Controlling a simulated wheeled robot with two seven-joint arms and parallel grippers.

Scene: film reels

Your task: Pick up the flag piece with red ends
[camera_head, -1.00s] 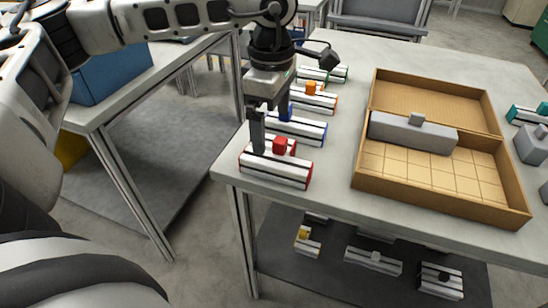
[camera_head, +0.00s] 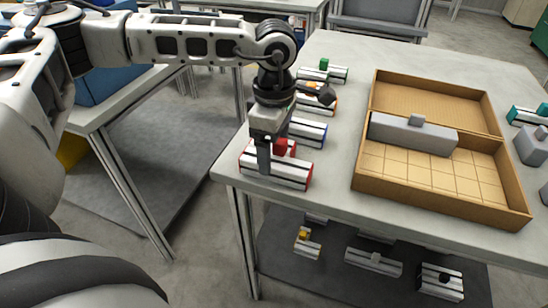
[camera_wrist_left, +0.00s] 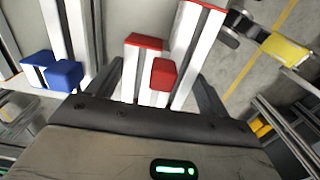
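The flag piece with red ends (camera_head: 290,176) lies on the near left corner of the table. It is white with dark stripes and has a red knob (camera_head: 281,147) on top. My left gripper (camera_head: 272,160) is down over it, with a finger at its near side. In the left wrist view the red knob (camera_wrist_left: 163,74) sits between the two spread fingers, and no contact shows. The fingers look open. My right gripper is in neither view.
The piece with blue ends (camera_head: 309,133) lies just behind, then one with orange ends (camera_head: 320,105) and one with green ends (camera_head: 323,74). A wooden tray (camera_head: 440,207) with a grey block (camera_head: 411,134) stands to the right. The table's left edge is close.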

